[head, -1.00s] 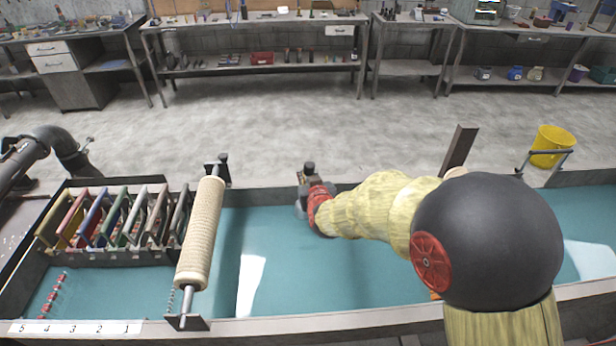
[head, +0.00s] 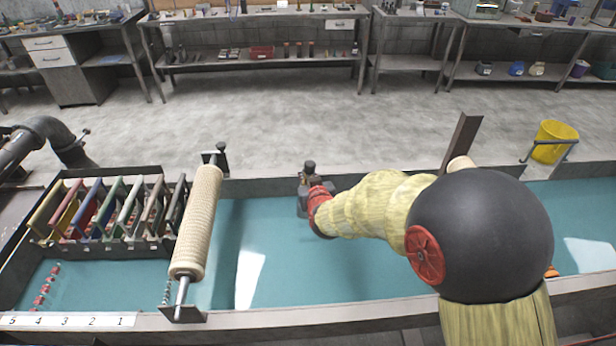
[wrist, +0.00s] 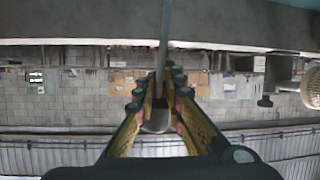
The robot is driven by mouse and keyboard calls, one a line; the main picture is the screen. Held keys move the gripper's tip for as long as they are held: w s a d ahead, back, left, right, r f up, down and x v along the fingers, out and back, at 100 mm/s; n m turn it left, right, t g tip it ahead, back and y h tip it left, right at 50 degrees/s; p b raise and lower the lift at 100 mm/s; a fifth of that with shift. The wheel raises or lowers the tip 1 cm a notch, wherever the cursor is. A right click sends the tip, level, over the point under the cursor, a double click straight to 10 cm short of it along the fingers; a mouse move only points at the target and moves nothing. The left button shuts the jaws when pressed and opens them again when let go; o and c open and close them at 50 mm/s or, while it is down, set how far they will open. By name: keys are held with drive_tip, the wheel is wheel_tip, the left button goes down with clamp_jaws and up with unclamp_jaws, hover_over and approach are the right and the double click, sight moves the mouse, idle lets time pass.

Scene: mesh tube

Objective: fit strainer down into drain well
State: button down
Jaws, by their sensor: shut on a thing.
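In the wrist view my gripper (wrist: 160,88) shows its two yellow-and-dark fingers closed in around a thin grey rod with a rounded end (wrist: 156,120). I cannot tell whether this rod is part of the strainer. In the head view my gripper (head: 304,202) is at the far side of the teal-floored trough (head: 350,275), partly hidden behind my red wrist. A beige mesh tube (head: 197,225) lies on an axle across the trough, left of my gripper and apart from it. I cannot make out a drain well in either view.
A rack of coloured frames (head: 105,215) stands left of the mesh tube. A dark upright post (head: 460,145) rises from the trough's far wall. A yellow bucket (head: 554,142) sits beyond it. The trough floor between the tube and my arm is bare.

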drive_tip(key=shift+f+b, duration=3.75)
drive_tip(key=shift+f, duration=1.05)
drive_tip(key=shift+s+d+f+b, duration=0.1)
drive_tip(key=shift+s+f+b, duration=0.1)
drive_tip(key=shift+f+b, duration=0.35)
drive_tip(key=shift+s+f+b, duration=0.15)
drive_tip(key=shift+f+b, duration=0.05)
drive_tip(key=shift+f, duration=0.65)
drive_tip(key=c, duration=2.3)
unclamp_jaws()
drive_tip(key=shift+w, duration=0.15)
drive_tip(key=shift+o, duration=0.7)
drive_tip(key=shift+w, duration=0.15)
drive_tip(key=shift+o, duration=0.6)
drive_tip(key=shift+r, duration=0.25)
drive_tip(key=shift+o, duration=1.1)
drive_tip(key=shift+r, duration=0.15)
